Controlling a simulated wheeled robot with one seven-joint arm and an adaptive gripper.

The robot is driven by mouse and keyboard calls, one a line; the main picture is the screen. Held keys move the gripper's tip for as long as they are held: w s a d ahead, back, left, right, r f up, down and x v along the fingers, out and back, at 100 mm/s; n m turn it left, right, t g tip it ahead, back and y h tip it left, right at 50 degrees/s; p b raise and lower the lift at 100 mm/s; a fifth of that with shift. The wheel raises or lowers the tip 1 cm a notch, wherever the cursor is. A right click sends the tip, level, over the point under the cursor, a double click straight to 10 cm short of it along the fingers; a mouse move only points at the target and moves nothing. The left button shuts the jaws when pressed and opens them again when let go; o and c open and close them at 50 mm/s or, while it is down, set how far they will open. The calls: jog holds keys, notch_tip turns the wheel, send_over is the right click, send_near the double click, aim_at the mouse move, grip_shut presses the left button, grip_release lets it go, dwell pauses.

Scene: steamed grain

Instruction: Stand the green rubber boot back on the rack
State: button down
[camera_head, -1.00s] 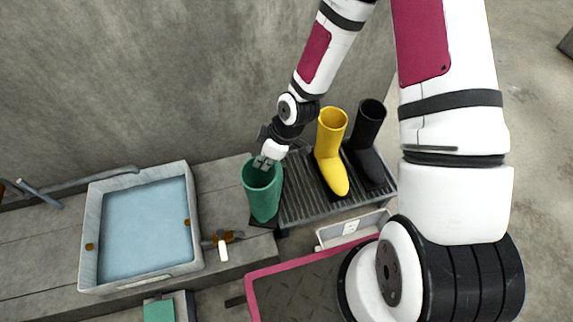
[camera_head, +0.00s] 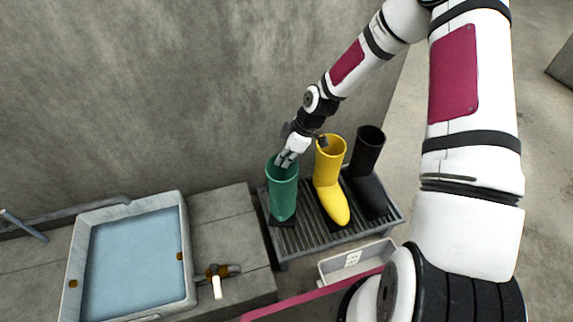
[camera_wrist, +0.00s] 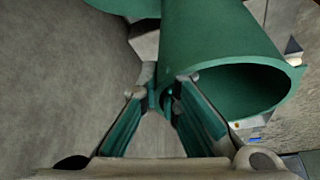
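The green rubber boot (camera_head: 284,195) is upright over the left end of the slatted metal rack (camera_head: 301,241), left of the yellow boot. Its foot is at a dark pad on the rack; I cannot tell whether the sole rests fully on it. My gripper (camera_head: 284,160) is at the boot's open top. In the wrist view, the fingers (camera_wrist: 165,98) straddle the wall of the green boot (camera_wrist: 222,48) near its rim and look closed on it. The wrist view shows the open mouth to the right of the fingers.
A yellow boot (camera_head: 329,177) and a black boot (camera_head: 368,172) stand on the rack to the right, close by. A concrete wall rises behind. A white box (camera_head: 352,262) is in front of the rack. A water basin (camera_head: 133,262) and a tap (camera_head: 216,278) are to the left.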

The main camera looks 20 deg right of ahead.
aim_at(284, 177)
jog(key=shift+w+d+f+b, duration=0.2)
jog(key=shift+f+b, duration=0.2)
jog(key=shift+f, duration=0.2)
jog(key=shift+w+d+f+b, duration=0.25)
jog(key=shift+f+b, duration=0.2)
jog(key=shift+f, duration=0.15)
jog(key=shift+w+d+f+b, duration=0.2)
jog(key=shift+f+b, duration=0.2)
jog(key=shift+f, duration=0.3)
jog(key=c, duration=1.8)
grip_release()
jog(key=shift+s, duration=0.1)
